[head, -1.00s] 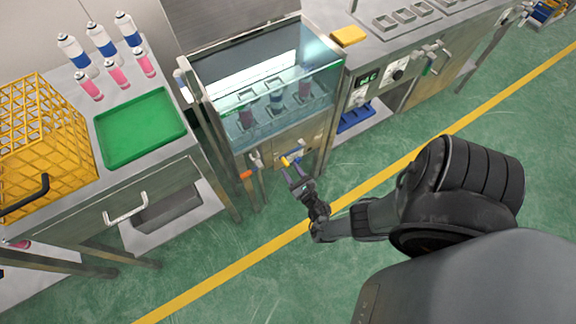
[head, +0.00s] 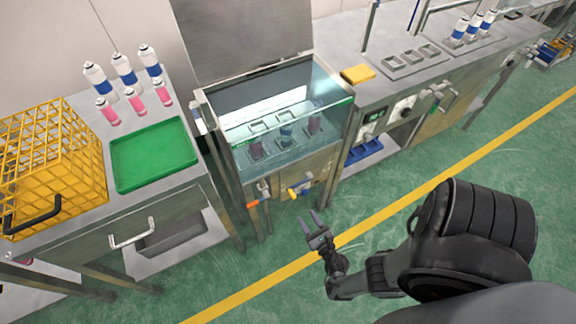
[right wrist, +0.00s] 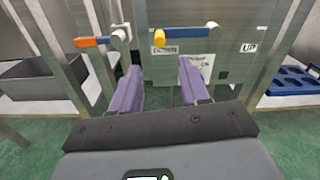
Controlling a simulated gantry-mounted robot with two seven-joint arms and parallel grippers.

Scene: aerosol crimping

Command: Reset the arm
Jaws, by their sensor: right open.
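My right gripper (head: 309,222) is open and empty in the head view, in front of the water-bath station and above the green floor. Its two purple fingers (right wrist: 158,85) show apart in the right wrist view. Beyond them are a yellow-tipped blue lever (head: 301,187) and an orange-tipped lever (head: 258,201) on the station's front. The yellow-tipped lever also shows in the right wrist view (right wrist: 187,34), as does the orange-tipped one (right wrist: 100,40). Neither touches the fingers. My left gripper is out of view.
The glass-walled bath (head: 285,120) holds several cans in slots. At left stand a green tray (head: 150,155), a yellow crate (head: 50,165) and several white and pink cans. A yellow sponge-like block (head: 357,74) lies right of the bath. Open floor (head: 430,170) lies to the right.

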